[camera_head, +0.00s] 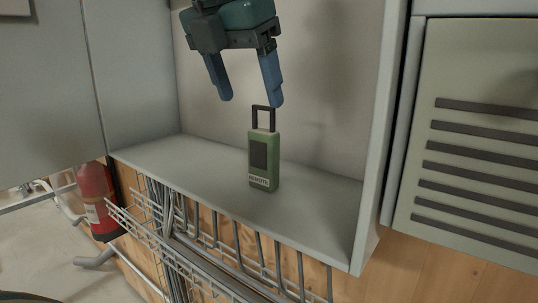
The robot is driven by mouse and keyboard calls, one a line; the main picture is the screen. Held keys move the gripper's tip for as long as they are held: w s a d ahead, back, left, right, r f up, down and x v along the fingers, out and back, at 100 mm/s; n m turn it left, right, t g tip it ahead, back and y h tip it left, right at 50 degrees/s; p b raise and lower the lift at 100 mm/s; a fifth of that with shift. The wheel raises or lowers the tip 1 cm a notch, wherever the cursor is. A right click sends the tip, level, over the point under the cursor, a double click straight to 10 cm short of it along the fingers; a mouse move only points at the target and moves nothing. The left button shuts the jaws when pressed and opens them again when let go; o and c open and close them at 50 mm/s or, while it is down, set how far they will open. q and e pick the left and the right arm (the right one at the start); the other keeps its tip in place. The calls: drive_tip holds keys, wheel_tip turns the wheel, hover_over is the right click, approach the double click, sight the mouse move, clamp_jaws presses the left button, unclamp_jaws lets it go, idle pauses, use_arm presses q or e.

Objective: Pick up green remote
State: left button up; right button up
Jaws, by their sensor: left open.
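The green remote (264,159) stands upright on a grey shelf (205,166) inside an open cabinet recess. It has a dark panel on its front, a white label reading "REMOTE" near the bottom, and a dark loop handle on top. My left gripper (251,101) hangs above the remote and points down. Its two blue fingers are spread apart with nothing between them. The right finger's tip is close to the top of the handle; I cannot tell whether they touch. My right gripper is not in view.
The recess has side walls and a back wall close around the shelf. A wire rack (190,262) runs below the shelf's front edge. A red fire extinguisher (97,201) stands at the lower left. A slotted grey panel (478,140) is on the right. The shelf is clear beside the remote.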

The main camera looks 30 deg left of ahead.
sight(261, 131)
use_arm(q)
drive_tip(key=p+x, duration=0.1)
drive_tip(key=x, duration=0.8)
drive_tip(key=shift+w+f, duration=0.25)
drive_tip(key=shift+f, duration=0.1)
drive_tip(key=c, duration=1.1)
